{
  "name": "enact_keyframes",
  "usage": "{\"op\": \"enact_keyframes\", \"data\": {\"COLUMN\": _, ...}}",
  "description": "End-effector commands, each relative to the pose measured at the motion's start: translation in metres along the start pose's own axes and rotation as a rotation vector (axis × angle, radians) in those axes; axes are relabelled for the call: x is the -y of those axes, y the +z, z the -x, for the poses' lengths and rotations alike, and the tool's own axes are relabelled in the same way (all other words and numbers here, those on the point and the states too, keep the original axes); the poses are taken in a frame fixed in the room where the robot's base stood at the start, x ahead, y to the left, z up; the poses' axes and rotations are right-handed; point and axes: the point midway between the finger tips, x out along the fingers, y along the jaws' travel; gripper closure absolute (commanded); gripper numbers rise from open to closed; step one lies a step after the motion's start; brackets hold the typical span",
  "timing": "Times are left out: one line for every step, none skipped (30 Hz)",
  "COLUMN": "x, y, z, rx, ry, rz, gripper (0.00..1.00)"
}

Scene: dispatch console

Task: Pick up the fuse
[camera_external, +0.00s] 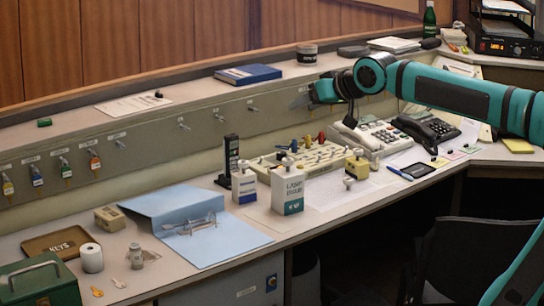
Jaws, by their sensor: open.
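I cannot pick out a loose fuse with certainty. A white and teal box (287,192), lettered "LAMP" and a second word that is hard to read, stands upright near the front edge of the console. A small greyish cylindrical item (136,257) stands at the front left; I cannot tell what it is. My gripper (303,98) is in the air above the back of the desk, pointing left, with my teal arm reaching in from the right. It is open, appears empty and is well apart from the box. Its fingers are small and partly hidden by the wrist.
A lever panel (300,160) and telephone (375,135) lie behind and right. A blue binder (215,240), paper roll (91,258) and green case (40,284) fill the left.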

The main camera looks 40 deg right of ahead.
Motion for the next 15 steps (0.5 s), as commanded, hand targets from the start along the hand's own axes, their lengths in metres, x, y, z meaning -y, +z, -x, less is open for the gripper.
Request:
{"op": "enact_keyframes", "data": {"x": 0.009, "y": -0.004, "z": -0.014, "rx": 0.037, "ry": -0.006, "rz": -0.006, "gripper": 0.48}}
{"op": "enact_keyframes", "data": {"x": 0.014, "y": -0.006, "z": -0.021, "rx": 0.059, "ry": -0.007, "rz": -0.011, "gripper": 0.48}}
{"op": "enact_keyframes", "data": {"x": 0.021, "y": -0.009, "z": -0.030, "rx": 0.088, "ry": -0.009, "rz": -0.018, "gripper": 0.48}}
{"op": "enact_keyframes", "data": {"x": 0.026, "y": -0.010, "z": -0.038, "rx": 0.110, "ry": -0.010, "rz": -0.022, "gripper": 0.48}}
{"op": "enact_keyframes", "data": {"x": 0.031, "y": -0.011, "z": -0.045, "rx": 0.131, "ry": -0.011, "rz": -0.027, "gripper": 0.48}}
{"op": "enact_keyframes", "data": {"x": 0.038, "y": -0.013, "z": -0.054, "rx": 0.162, "ry": -0.011, "rz": -0.034, "gripper": 0.48}}
{"op": "enact_keyframes", "data": {"x": 0.044, "y": -0.014, "z": -0.061, "rx": 0.182, "ry": -0.012, "rz": -0.037, "gripper": 0.48}}
{"op": "enact_keyframes", "data": {"x": 0.049, "y": -0.015, "z": -0.069, "rx": 0.205, "ry": -0.011, "rz": -0.041, "gripper": 0.48}}
{"op": "enact_keyframes", "data": {"x": 0.056, "y": -0.016, "z": -0.078, "rx": 0.234, "ry": -0.010, "rz": -0.047, "gripper": 0.48}}
{"op": "enact_keyframes", "data": {"x": 0.062, "y": -0.016, "z": -0.085, "rx": 0.254, "ry": -0.010, "rz": -0.050, "gripper": 0.48}}
{"op": "enact_keyframes", "data": {"x": 0.068, "y": -0.017, "z": -0.092, "rx": 0.276, "ry": -0.008, "rz": -0.053, "gripper": 0.48}}
{"op": "enact_keyframes", "data": {"x": 0.076, "y": -0.017, "z": -0.102, "rx": 0.306, "ry": -0.006, "rz": -0.059, "gripper": 0.48}}
{"op": "enact_keyframes", "data": {"x": 0.082, "y": -0.017, "z": -0.109, "rx": 0.326, "ry": -0.004, "rz": -0.062, "gripper": 0.48}}
{"op": "enact_keyframes", "data": {"x": 0.088, "y": -0.016, "z": -0.116, "rx": 0.348, "ry": -0.002, "rz": -0.064, "gripper": 0.48}}
{"op": "enact_keyframes", "data": {"x": 0.096, "y": -0.015, "z": -0.125, "rx": 0.377, "ry": 0.002, "rz": -0.069, "gripper": 0.48}}
